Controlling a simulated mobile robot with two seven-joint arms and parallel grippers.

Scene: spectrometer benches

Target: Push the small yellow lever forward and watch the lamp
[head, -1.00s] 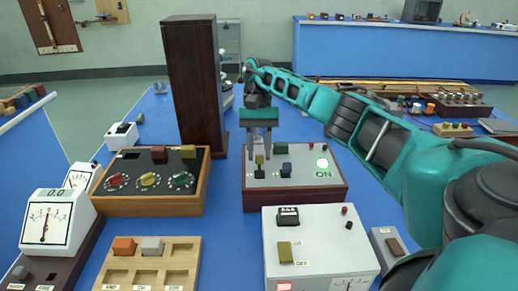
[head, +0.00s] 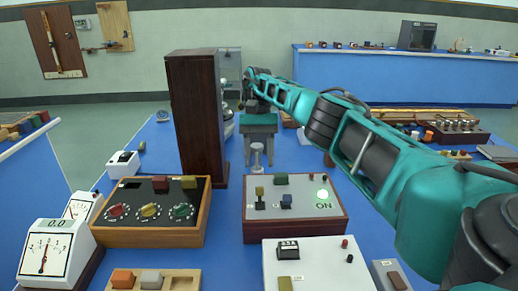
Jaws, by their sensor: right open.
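A small yellow lever (head: 259,192) stands on the grey-topped, wood-sided box in the middle (head: 308,208). A blue switch (head: 286,201) and a dark green block (head: 281,179) are on the same panel. My left gripper is out of view.
A tall dark wooden cabinet (head: 196,120) stands left of my gripper. A wooden box with coloured knobs (head: 150,232) is at the left. A white box (head: 318,263) is in front, its lower part cut off with another yellowish lever (head: 285,284). My right arm crosses the right side.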

